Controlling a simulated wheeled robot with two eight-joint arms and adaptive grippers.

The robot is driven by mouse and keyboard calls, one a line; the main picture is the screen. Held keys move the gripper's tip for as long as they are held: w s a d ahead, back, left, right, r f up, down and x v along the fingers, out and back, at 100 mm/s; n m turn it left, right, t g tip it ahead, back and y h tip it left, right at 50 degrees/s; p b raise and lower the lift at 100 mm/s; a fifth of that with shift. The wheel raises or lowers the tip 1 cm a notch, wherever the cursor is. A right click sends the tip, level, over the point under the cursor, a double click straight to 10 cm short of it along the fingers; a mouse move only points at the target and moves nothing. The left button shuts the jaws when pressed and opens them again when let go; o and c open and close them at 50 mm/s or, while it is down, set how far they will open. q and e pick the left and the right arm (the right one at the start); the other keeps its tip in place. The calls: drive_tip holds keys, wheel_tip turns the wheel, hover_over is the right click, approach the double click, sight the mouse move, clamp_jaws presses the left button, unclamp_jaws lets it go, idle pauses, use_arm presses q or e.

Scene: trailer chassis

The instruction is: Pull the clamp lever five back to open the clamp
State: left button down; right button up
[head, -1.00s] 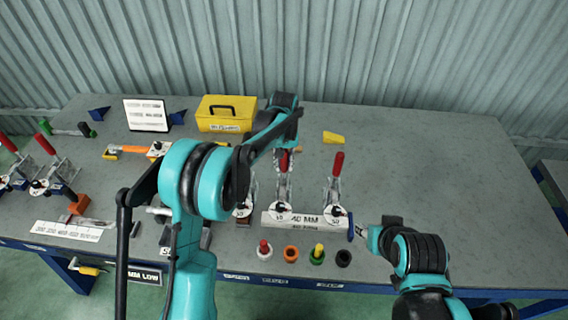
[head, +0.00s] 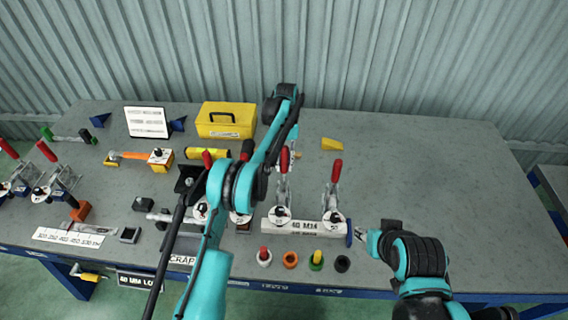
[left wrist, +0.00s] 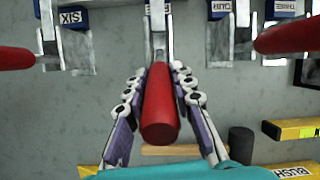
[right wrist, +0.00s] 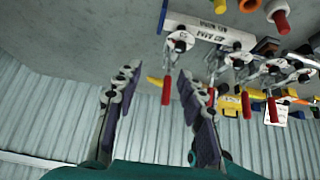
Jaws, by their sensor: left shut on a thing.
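In the left wrist view, my left gripper (left wrist: 162,112) is shut around a red lever handle (left wrist: 160,100), one finger on each side. Its metal arm (left wrist: 158,38) runs up to a clamp at the top edge, between clamps labelled SIX (left wrist: 70,17) and FOUR (left wrist: 221,8); its own label is not readable. In the head view my left forearm hides the held lever and most of the gripper. Neighbouring red levers (head: 284,160) and (head: 336,170) stand raised. My right gripper (right wrist: 158,95) is open and empty, near the right end of the clamp rail.
A white-faced rail (head: 303,227) carries clamps near the front edge. Several coloured plugs (head: 290,260) stand before it. A yellow toolbox (head: 226,120) and a yellow wedge (head: 331,144) lie behind. The table's right side is clear.

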drive_tip(key=shift+w, duration=0.15)
clamp_jaws()
drive_tip(key=m+t+h, duration=0.1)
drive_tip(key=t+h, duration=0.1)
drive_tip(key=t, duration=0.5)
approach(283, 161)
drive_tip(key=x, duration=0.7)
drive_tip(key=shift+r, duration=0.15)
